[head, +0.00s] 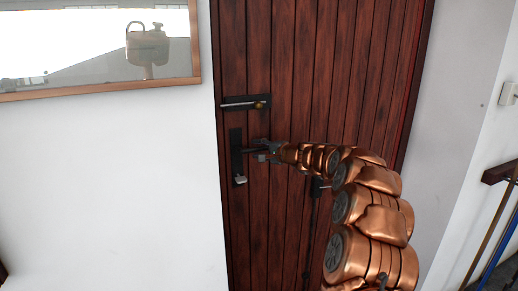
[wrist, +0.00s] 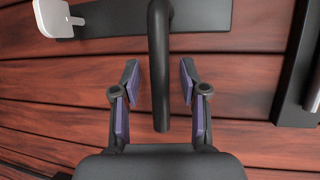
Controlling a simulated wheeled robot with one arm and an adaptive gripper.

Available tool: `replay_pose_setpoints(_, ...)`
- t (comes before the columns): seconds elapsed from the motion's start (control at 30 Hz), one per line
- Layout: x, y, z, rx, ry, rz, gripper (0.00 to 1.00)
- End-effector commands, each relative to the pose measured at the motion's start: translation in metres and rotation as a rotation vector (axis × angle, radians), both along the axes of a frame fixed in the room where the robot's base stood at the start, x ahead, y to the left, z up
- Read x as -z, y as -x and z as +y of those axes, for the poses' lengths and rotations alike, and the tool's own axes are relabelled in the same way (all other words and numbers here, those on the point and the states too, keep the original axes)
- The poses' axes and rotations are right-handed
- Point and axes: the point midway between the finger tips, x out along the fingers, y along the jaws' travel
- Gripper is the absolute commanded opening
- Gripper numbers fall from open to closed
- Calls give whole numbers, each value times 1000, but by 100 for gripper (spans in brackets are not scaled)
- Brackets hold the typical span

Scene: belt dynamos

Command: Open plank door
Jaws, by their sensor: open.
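The plank door (head: 290,60) is dark red-brown wood with vertical boards and looks shut in the head view. A dark lock plate (head: 236,150) sits near its left edge; in the wrist view the plate (wrist: 215,18) runs across the top. A dark lever handle (wrist: 158,50) sticks out from it toward my wrist camera. My gripper (head: 262,150) is at the plate in the head view. In the wrist view my gripper (wrist: 160,78) is open, its purple-padded fingers on either side of the lever with a gap to each side. A pale key-like tab (head: 240,180) hangs at the plate's lower end.
A dark slide bolt (head: 245,102) with a brass-coloured knob is above the handle; part of dark hardware also shows at the right of the wrist view (wrist: 297,70). White wall (head: 100,190) and a framed mirror (head: 100,91) are left. Long poles (head: 492,225) stand at the right.

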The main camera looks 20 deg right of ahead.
Motion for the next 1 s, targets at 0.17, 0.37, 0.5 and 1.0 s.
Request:
replay_pose_setpoints(0.17,0,0,0,0,0,0,43)
replay_pose_setpoints(0.37,0,0,0,0,0,0,30)
replay_pose_setpoints(0.5,0,0,0,0,0,0,15)
replay_pose_setpoints(1.0,1,0,0,0,0,1,0)
